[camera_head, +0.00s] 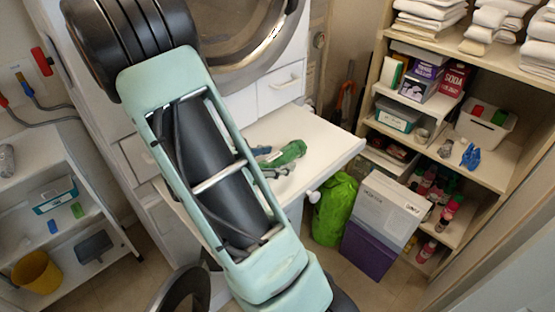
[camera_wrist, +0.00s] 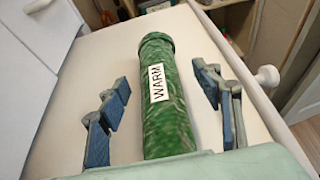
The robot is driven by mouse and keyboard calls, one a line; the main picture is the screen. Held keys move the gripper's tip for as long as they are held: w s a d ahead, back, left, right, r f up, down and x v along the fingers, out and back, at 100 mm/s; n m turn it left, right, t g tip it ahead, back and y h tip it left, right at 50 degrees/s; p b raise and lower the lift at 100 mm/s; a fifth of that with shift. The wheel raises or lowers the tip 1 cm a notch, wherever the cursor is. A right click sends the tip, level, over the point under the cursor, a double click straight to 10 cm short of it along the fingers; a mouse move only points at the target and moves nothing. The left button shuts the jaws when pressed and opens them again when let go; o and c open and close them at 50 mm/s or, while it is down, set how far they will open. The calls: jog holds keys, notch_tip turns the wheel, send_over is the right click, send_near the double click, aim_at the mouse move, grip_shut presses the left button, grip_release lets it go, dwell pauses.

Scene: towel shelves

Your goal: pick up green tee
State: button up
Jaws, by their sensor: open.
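The green tee (camera_wrist: 168,125) is a mottled green, pipe-like piece with a white label reading "WARM". It lies on a white pull-out shelf (camera_head: 325,152) below the machine's round door, and it also shows as a small green shape in the head view (camera_head: 292,151). My gripper (camera_wrist: 164,88) is open, with one blue-grey finger on each side of the tee and a gap on both sides. The tee's near end is hidden by my gripper body in the wrist view. In the head view my arm covers part of the shelf.
A round white knob (camera_head: 314,197) sticks out at the shelf's front. A bright green bag (camera_head: 335,208) and a stacked white and purple box (camera_head: 383,218) stand on the floor beyond. Shelves with towels (camera_head: 428,12) fill the right. A yellow bucket (camera_head: 36,271) is at lower left.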

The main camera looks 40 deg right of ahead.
jog(key=shift+d+f, duration=0.2)
jog(key=shift+d, duration=0.2)
jog(key=c, duration=1.4)
jog(key=shift+r, duration=0.1)
jog(key=shift+w+r, duration=0.1)
jog(key=shift+r, duration=0.65)
jog(key=a+r, duration=0.1)
jog(key=r, duration=0.1)
jog(key=a+r, duration=0.3)
jog(key=r, duration=0.1)
jog(key=shift+s+a+r, duration=0.15)
jog(key=shift+s+r, duration=0.15)
jog(key=shift+s, duration=0.1)
jog(key=v, duration=0.3)
jog(key=s+v, duration=0.1)
jog(key=v, duration=0.3)
jog(key=b+v, duration=0.1)
jog(key=v, duration=0.2)
jog(key=shift+s+a+r, duration=0.15)
jog(key=shift+s+r, duration=0.1)
jog(key=shift+r, duration=0.2)
